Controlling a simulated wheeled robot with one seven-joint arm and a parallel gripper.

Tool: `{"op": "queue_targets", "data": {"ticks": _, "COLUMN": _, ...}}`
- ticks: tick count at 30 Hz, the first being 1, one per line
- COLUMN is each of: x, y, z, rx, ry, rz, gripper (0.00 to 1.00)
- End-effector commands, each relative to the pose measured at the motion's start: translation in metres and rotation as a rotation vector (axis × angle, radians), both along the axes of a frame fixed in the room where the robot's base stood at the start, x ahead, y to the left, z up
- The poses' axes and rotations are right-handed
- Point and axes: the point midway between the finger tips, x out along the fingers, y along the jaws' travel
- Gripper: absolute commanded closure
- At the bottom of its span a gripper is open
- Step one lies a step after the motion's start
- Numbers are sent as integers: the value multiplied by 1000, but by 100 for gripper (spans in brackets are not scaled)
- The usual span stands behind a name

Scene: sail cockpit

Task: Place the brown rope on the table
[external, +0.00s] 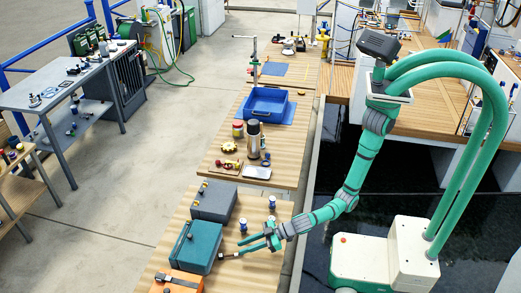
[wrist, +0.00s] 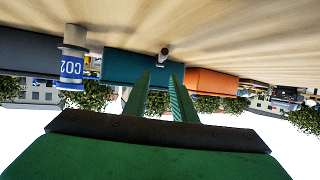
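I cannot make out a brown rope in either view. The nearest wooden table (external: 258,274) is bare along its right and front parts; its pale top also shows upside down in the wrist view (wrist: 230,30). My gripper (external: 242,246) is low over this table, right of the teal case (external: 197,246).
A grey case (external: 214,201) and an orange case (external: 177,281) flank the teal one. Small blue-and-white canisters (external: 243,225) stand near my gripper; one marked CO2 (wrist: 72,68) is close in the wrist view. Farther tables hold a blue bin (external: 267,104) and a flask (external: 253,138).

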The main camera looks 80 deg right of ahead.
Motion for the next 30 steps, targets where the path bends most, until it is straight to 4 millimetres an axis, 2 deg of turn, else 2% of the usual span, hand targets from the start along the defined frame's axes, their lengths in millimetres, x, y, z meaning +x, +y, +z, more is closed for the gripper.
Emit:
{"op": "queue_targets", "data": {"ticks": 3, "x": -14, "y": -5, "z": 6, "rx": 0, "ry": -1, "rz": 1, "gripper": 76}}
{"op": "queue_targets", "data": {"ticks": 7, "x": -21, "y": -9, "z": 10, "rx": 0, "ry": 0, "rz": 0, "gripper": 73}}
{"op": "queue_targets", "data": {"ticks": 23, "x": -23, "y": -10, "z": 11, "rx": -5, "ry": -2, "rz": 1, "gripper": 73}}
{"op": "queue_targets", "data": {"ticks": 26, "x": -23, "y": -10, "z": 11, "rx": -45, "ry": -19, "rz": 19, "gripper": 73}}
{"op": "queue_targets", "data": {"ticks": 30, "x": -22, "y": -9, "z": 11, "rx": -208, "ry": -87, "rz": 91, "gripper": 73}}
